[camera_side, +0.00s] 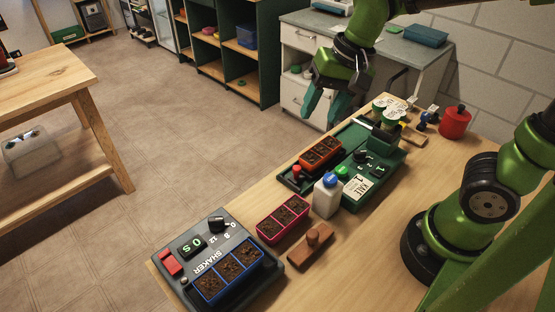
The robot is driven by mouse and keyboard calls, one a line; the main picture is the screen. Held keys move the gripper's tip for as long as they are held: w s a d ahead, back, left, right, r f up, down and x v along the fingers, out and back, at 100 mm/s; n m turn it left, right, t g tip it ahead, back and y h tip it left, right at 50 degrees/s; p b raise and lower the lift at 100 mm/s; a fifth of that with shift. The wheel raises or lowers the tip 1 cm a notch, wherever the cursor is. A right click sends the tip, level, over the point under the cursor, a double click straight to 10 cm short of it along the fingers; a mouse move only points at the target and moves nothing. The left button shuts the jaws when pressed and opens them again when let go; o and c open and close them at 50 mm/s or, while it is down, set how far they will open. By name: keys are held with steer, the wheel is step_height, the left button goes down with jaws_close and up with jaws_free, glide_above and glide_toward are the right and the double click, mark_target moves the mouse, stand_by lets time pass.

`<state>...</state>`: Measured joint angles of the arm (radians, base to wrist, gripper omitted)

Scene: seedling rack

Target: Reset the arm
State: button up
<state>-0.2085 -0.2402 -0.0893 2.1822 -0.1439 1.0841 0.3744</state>
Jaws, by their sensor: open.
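My gripper (325,103) hangs from the green arm at the upper middle of the picture. Its two dark teal fingers point down and stand apart, with nothing seen between them. It is in the air near the far edge of the bench (225,213), above and behind a green machine (378,147). No object touches the fingers as far as I can see.
On the bench are a shaker (236,229) with blue-rimmed soil trays, a pink soil tray (283,219), a white bottle with a blue cap (326,196), a brown wooden block (310,245), an orange soil tray (321,152) and a red canister (455,121).

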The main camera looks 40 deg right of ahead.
steer(key=s+d+r+n+t, duration=0.2)
steer(key=s+n+t, duration=0.1)
steer(key=s, duration=0.3)
steer(key=shift+s+d+r+t, duration=0.3)
steer(key=shift+s+r+t, duration=0.1)
steer(key=shift+t, duration=0.2)
